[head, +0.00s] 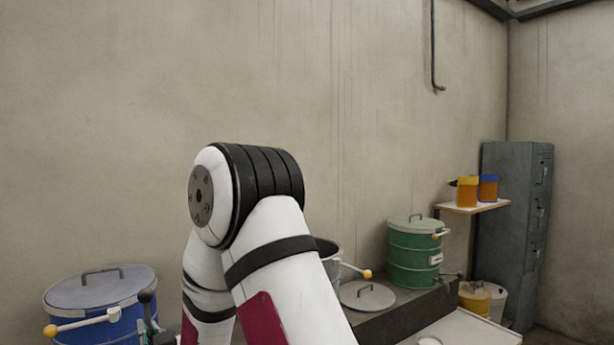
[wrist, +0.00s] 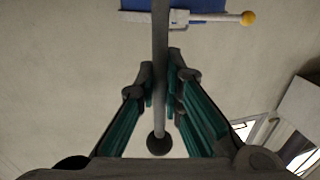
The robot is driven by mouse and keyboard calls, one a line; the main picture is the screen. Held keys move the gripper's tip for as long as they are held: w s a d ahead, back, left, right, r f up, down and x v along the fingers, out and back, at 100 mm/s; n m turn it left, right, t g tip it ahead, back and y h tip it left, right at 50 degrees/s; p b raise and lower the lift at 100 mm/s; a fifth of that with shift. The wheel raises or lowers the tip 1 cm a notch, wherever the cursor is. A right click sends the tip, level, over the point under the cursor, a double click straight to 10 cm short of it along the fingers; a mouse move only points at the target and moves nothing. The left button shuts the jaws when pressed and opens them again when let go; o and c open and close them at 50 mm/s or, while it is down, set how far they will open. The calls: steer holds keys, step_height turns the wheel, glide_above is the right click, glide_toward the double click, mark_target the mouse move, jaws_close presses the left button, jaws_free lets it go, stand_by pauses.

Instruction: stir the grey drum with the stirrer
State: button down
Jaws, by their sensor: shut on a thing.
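The stirrer (wrist: 160,40) is a grey rod with a dark ball at one end. My gripper (wrist: 161,78) has teal-lined fingers shut on the rod in the wrist view. In the head view the dark ball of the stirrer (head: 145,296) shows in front of the blue drum, at the lower left. My gripper is mostly cut off there by the bottom edge and my arm. The grey drum (head: 328,246) stands behind my arm, near the middle. Only its right rim and side show, and its top looks open. Its contents are hidden.
A lidded blue drum (head: 100,290) with a yellow-tipped handle stands at left. A round grey lid (head: 367,295) lies right of the grey drum. A lidded green drum (head: 414,255) stands further right on a dark platform (head: 400,312). A shelf (head: 470,209) and locker (head: 520,225) are beyond.

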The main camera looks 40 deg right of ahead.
steer(key=w+d+r+m+h, duration=0.1)
steer(key=w+d+r+h, duration=0.1)
steer(key=d+r, duration=1)
steer(key=w+d+r+m+g+h, duration=0.1)
steer(key=d+r, duration=1.1)
steer(key=d, duration=1.3)
steer(key=w+d+r+m+h, duration=0.3)
steer(key=d+r, duration=1)
steer(key=d, duration=0.6)
steer(key=shift+w+g+h, duration=0.3)
steer(key=shift+w+h, duration=0.25)
steer(key=shift+h, duration=0.25)
steer(key=shift+r, duration=0.15)
